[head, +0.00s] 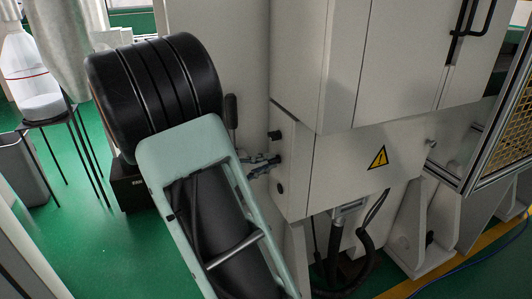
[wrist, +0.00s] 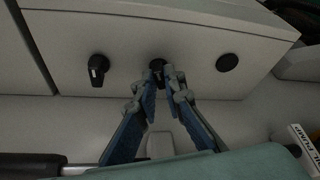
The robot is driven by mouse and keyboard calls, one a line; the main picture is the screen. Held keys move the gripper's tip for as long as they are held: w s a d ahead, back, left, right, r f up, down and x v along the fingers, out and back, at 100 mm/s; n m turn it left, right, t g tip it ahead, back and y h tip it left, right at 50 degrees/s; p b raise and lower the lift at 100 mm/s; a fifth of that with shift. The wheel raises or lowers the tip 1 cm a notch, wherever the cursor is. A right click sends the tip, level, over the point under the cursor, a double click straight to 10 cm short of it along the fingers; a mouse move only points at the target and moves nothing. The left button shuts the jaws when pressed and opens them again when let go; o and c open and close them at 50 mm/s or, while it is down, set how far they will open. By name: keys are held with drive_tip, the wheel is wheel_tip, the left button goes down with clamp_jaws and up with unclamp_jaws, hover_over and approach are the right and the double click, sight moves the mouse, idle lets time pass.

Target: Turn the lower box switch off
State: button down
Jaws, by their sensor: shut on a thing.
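My gripper (head: 268,166) reaches the side face of the white lower box (head: 330,165). In the wrist view, the two blue-and-grey fingers of my gripper (wrist: 161,76) close in on a dark switch (wrist: 157,64) in the middle of a row of three black fittings. The fingertips hide much of this switch, so its angle is hard to read. Another black switch with a turned handle (wrist: 97,70) stands to its left; it shows above my gripper in the head view (head: 274,135). A round black fitting (wrist: 227,62) lies to the right.
Above the lower box stands a larger white cabinet (head: 400,60). A yellow warning sign (head: 378,157) marks the box front. Black hoses (head: 365,240) hang below it. A stool (head: 45,118) and grey bin (head: 20,165) stand at the left on green floor.

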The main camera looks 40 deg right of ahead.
drive_tip(key=shift+w+d+r+n+g+y+p, duration=0.1)
drive_tip(key=shift+n+g+y+p, duration=0.5)
drive_tip(key=shift+n+p, duration=1.35)
drive_tip(key=shift+w+a+r+n+g+y+p, duration=0.2)
drive_tip(key=shift+n+g+p, duration=0.65)
drive_tip(key=shift+p, duration=2.15)
drive_tip(key=shift+w+d+n+g+y+p, duration=0.15)
drive_tip(key=shift+n+g+y+p, duration=0.5)
drive_tip(key=shift+n+p, duration=1.3)
drive_tip(key=shift+s+m+p, duration=0.1)
drive_tip(key=shift+m+p, duration=0.35)
drive_tip(key=shift+p, duration=0.1)
drive_tip(key=c, duration=2)
unclamp_jaws()
